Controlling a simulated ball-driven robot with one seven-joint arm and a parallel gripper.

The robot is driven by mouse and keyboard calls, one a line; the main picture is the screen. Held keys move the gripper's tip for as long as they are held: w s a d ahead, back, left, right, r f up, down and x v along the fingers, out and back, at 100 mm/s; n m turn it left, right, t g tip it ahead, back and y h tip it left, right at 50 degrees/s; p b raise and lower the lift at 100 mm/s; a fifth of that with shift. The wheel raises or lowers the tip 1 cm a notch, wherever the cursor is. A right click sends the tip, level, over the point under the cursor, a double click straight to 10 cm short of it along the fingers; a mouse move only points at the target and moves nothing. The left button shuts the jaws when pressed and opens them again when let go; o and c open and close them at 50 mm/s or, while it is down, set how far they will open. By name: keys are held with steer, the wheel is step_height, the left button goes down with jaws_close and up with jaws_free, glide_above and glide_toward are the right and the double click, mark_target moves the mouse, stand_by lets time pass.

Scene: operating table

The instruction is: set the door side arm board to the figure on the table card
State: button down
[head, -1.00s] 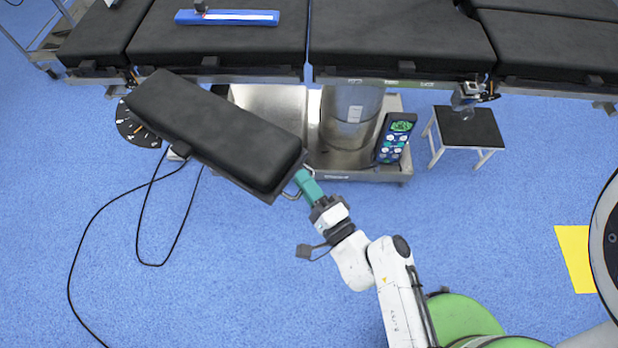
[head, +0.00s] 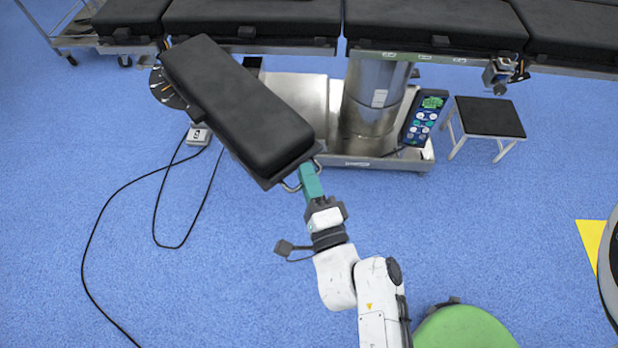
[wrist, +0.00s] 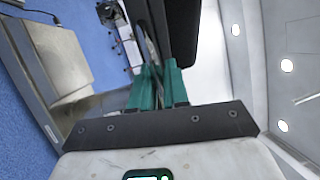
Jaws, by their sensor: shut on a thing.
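The black padded arm board (head: 240,105) juts out at a slant from the side rail of the operating table (head: 255,18), towards the lower right in the head view. A dark dial (head: 172,92) with pale marks shows partly under its table end; the figures on it are too small to read. My gripper (head: 311,181), with green fingers, is shut on the metal loop handle at the board's free end. In the wrist view the green fingers (wrist: 156,85) close around this handle (wrist: 152,45), beside the dark pad (wrist: 182,35). The table card is not clearly visible.
A steel table base and column (head: 375,105) stand behind the board, with a hand control (head: 423,117) on it. A small step stool (head: 488,118) is to the right. A foot switch (head: 198,135) and black cable (head: 95,235) lie left. A green round stool (head: 463,328) is low right.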

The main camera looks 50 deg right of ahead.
steer(key=shift+w+a+r, duration=0.1)
steer(key=c, duration=1.2)
jaws_free()
steer(key=shift+f, duration=0.25)
steer(key=b+v, duration=0.1)
steer(key=v, duration=0.9)
steer(key=shift+s+a+b, duration=0.15)
steer(key=shift+s+b, duration=0.15)
steer(key=shift+s, duration=0.1)
steer(key=shift+r, duration=0.15)
